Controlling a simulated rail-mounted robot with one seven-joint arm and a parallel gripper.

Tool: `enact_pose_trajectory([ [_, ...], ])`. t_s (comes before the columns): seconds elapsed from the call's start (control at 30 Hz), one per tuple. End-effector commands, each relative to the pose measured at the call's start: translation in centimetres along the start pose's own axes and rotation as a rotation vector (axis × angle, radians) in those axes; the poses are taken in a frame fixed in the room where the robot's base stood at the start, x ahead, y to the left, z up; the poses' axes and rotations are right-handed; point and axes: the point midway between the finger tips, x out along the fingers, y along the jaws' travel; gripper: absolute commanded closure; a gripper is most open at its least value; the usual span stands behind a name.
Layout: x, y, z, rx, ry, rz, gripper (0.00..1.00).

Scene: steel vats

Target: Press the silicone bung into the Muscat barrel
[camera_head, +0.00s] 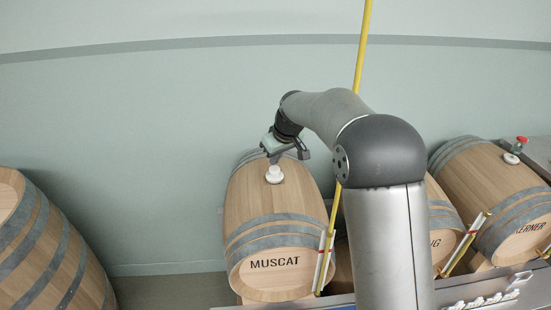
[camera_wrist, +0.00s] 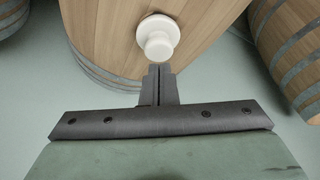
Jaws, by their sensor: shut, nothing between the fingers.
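The Muscat barrel (camera_head: 270,215) lies on its side in the middle of the head view, its front marked MUSCAT. A white silicone bung (camera_head: 274,174) sits upright at the top of the barrel; whether it is fully seated I cannot tell. My gripper (camera_head: 274,159) is just above or behind the bung in this view. In the wrist view my gripper (camera_wrist: 160,70) is shut with its fingers together and nothing between them. The bung (camera_wrist: 158,37) shows just beyond the fingertips, against the staves of the barrel (camera_wrist: 105,35). Whether the fingertips touch it is unclear.
A barrel marked KERNER (camera_head: 495,195) with a red-topped fitting (camera_head: 515,148) lies at the right. Another barrel (camera_head: 445,225) is partly hidden behind my arm. A large barrel (camera_head: 45,250) stands at the left.

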Motion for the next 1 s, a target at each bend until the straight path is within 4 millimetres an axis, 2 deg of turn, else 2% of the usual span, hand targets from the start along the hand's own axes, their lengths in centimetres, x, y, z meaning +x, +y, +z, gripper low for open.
enact_pose_trajectory([
  [0.03,-0.8,0.0,-0.3,0.0,0.001,0.0,1.0],
  [0.6,-4.9,0.1,-2.1,0.0,0.002,0.001,1.0],
  [1.0,-5.4,0.0,-1.9,0.005,-0.001,0.002,1.0],
])
